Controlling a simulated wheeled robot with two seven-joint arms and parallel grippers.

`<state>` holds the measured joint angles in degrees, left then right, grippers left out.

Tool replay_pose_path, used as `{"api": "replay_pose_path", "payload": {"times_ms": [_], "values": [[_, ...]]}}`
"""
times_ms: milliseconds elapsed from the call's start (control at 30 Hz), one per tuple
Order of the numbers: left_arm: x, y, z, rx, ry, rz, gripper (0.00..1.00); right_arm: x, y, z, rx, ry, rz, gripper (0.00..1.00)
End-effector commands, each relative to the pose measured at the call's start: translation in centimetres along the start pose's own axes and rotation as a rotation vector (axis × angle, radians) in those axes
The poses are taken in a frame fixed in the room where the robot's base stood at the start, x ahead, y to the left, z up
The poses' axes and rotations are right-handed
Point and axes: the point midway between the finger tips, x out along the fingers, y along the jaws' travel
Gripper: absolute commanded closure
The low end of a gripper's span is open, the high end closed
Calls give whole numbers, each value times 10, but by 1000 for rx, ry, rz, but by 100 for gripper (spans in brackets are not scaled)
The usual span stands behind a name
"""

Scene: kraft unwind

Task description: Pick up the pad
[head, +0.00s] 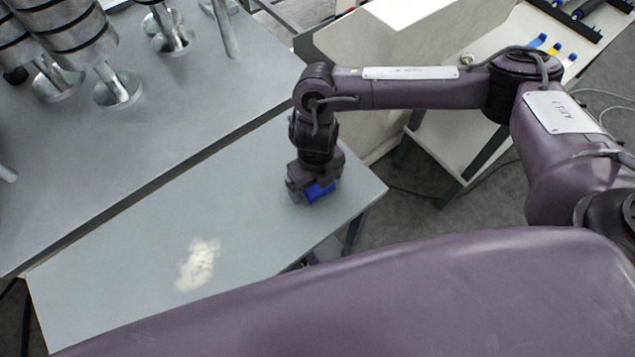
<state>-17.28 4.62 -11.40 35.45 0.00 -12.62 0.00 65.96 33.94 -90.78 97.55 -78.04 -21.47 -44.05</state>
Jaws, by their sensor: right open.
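A blue pad (319,192) lies at the right end of the grey table, directly under my right gripper (314,194). Only part of the pad shows below the gripper body. My right gripper points down over it and is open; its fingers are mostly hidden, and I cannot tell whether they touch the pad. My left gripper is not in view.
The near grey table (110,270) has a pale powdery patch (198,264) and free room around it. A second grey table (190,100) behind holds several metal cylinders on round bases (118,88). A white bench (480,120) with small coloured items stands at the right.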

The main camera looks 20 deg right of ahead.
Motion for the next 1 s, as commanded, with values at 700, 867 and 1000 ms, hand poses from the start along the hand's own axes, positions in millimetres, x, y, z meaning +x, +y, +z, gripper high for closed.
{"api": "replay_pose_path", "payload": {"times_ms": [700, 867, 1000], "values": [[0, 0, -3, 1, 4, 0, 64, 2, 0, 0, 0, -1, 0, 56], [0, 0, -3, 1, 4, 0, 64, 1, 0, 0, 0, -1, 1, 56], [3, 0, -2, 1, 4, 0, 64, -6, 1, 1, -1, -3, 2, 56]]}}
